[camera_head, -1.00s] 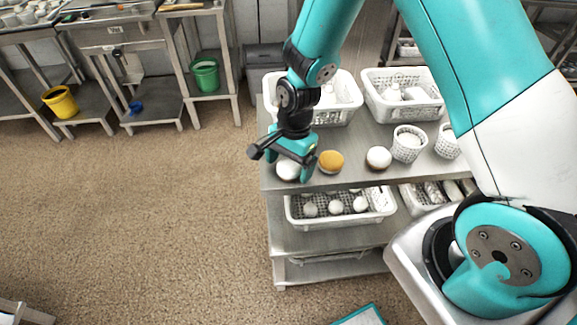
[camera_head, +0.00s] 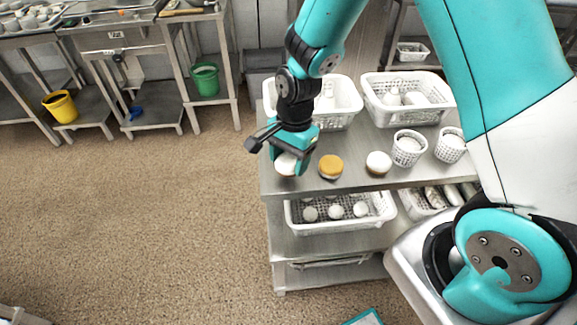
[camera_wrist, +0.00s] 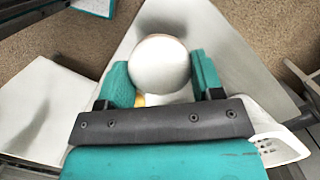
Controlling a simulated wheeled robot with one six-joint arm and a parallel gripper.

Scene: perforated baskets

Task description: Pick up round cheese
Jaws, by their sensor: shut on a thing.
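A round white cheese (camera_head: 286,164) is between the fingers of my gripper (camera_head: 289,160) at the left front corner of the metal table top. In the wrist view the white cheese (camera_wrist: 160,64) fills the gap between the teal fingers of my gripper (camera_wrist: 163,78), which is shut on it. I cannot tell whether it is lifted off the table. An orange-topped round cheese (camera_head: 331,166) stands just to the right, and another white-topped one (camera_head: 378,163) stands further right.
Two white perforated baskets (camera_head: 342,122) (camera_head: 437,112) stand at the back of the metal table (camera_head: 345,183). Two small round baskets (camera_head: 408,158) (camera_head: 450,155) are at the right. A lower shelf holds a basket (camera_head: 345,226) with several white round things. The floor to the left is clear.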

